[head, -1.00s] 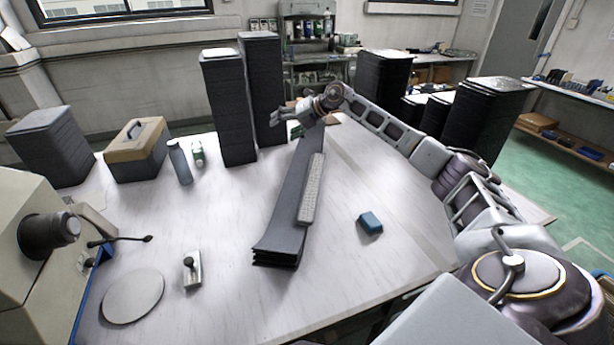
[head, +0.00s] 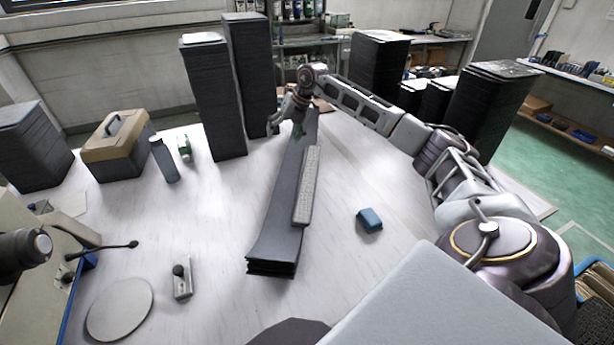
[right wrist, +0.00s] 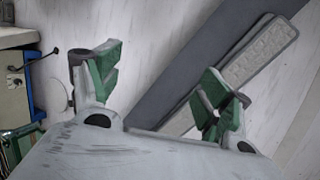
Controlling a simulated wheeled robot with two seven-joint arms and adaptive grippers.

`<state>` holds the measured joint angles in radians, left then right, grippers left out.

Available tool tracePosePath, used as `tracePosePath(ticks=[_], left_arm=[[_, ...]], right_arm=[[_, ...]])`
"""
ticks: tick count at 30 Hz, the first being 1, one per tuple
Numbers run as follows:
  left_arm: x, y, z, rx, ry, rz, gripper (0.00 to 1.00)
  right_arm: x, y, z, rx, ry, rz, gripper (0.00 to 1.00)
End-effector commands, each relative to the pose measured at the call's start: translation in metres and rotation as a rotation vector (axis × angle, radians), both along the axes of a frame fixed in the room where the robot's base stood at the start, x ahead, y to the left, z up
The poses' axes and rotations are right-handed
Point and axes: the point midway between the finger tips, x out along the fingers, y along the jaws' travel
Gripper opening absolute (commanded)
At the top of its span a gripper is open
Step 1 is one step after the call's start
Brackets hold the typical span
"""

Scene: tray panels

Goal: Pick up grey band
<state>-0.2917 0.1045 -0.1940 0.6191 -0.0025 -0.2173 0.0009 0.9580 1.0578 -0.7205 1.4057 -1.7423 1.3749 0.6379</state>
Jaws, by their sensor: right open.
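A stack of long dark grey bands (head: 278,215) lies lengthwise down the middle of the white table; it also crosses the right wrist view (right wrist: 200,58). A lighter grey textured strip (head: 306,190) with a dark edge lies on its right side, and it shows in the right wrist view (right wrist: 258,55). I cannot tell which of the two is the grey band. My right gripper (head: 285,127) points down over the far end of the stack. My left gripper is out of view.
A blue block (head: 369,219) sits right of the stack. Tall dark stacks (head: 214,100) stand at the back left beside a toolbox (head: 118,148), a grey bottle (head: 163,160) and a green-and-white bottle (head: 184,148). A round plate (head: 119,310) lies front left. The table's right side is mostly clear.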

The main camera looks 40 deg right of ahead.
Motion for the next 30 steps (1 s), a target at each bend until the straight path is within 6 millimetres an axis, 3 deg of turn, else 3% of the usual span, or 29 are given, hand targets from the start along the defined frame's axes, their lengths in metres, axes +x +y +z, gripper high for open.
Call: tracePosePath(ticks=[14,24,30], left_arm=[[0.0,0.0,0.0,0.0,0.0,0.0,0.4],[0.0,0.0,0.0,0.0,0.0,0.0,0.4],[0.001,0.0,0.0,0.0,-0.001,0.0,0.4]], right_arm=[[-0.04,-0.032,-0.017,-0.13,0.211,-0.129,0.79],[-0.083,-0.049,-0.022,-0.183,0.42,-0.302,0.79],[-0.085,-0.049,-0.022,-0.172,0.435,-0.365,0.79]])
